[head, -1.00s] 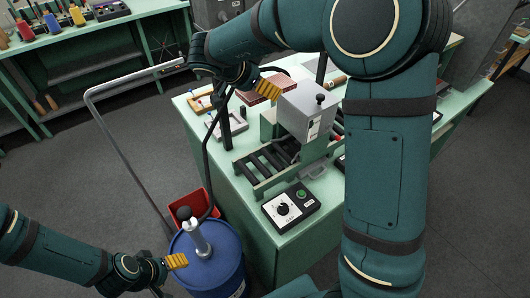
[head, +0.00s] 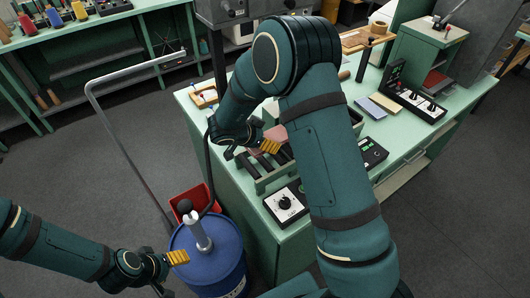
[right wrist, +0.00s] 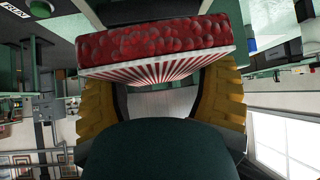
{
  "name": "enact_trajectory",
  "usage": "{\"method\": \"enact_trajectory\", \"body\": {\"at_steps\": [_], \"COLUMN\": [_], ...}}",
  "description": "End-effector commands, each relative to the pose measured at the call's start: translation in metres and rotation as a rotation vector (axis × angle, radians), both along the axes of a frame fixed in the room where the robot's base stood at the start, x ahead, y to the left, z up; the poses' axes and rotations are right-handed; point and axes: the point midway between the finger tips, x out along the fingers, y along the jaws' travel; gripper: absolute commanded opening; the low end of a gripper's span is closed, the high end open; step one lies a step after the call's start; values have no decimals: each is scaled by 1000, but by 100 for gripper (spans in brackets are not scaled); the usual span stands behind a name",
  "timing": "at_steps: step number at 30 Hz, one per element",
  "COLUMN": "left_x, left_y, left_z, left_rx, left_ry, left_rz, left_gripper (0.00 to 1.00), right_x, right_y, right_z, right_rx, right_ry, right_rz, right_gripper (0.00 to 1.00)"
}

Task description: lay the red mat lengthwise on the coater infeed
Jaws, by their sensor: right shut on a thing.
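My right gripper (head: 270,146) is shut on the red mat. In the right wrist view the mat (right wrist: 165,42) spans between the yellow fingers, with a red pebbled face and a red-and-white striped side. In the head view only a pinkish part of the mat (head: 276,133) shows beyond the fingers. The gripper is close above the dark infeed rollers (head: 253,167) of the coater; I cannot tell whether the mat touches them. My right arm hides most of the coater. My left gripper (head: 178,257) is beside the blue drum; its finger gap is unclear.
A control box with a dial (head: 286,206) sits at the table's near edge. The blue drum (head: 207,262) and a red bin (head: 189,203) stand left of the table. A bent grey rail (head: 120,140) rises at left. Switch boxes (head: 420,105) occupy the table's right part.

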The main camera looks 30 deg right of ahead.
Motion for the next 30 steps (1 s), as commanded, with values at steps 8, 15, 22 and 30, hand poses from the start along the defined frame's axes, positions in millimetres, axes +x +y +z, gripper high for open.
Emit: {"method": "enact_trajectory", "body": {"at_steps": [8, 15, 22, 30], "left_x": [0, 0, 0, 0], "left_y": [0, 0, 0, 0], "left_z": [-2, -6, -6, -6], "left_rx": [0, 0, 0, 0], "left_ry": [-1, -1, -1, -1], "left_rz": [1, 1, 1, 1], "left_gripper": [66, 66, 66, 66], "right_x": [0, 0, 0, 0], "right_y": [0, 0, 0, 0], "right_z": [-21, -54, -58, -57], "right_rx": [-1, -2, 0, 0], "right_ry": [0, 2, -1, 0], "right_rz": [1, 1, 1, 0], "right_gripper": [37, 37, 31, 100]}}
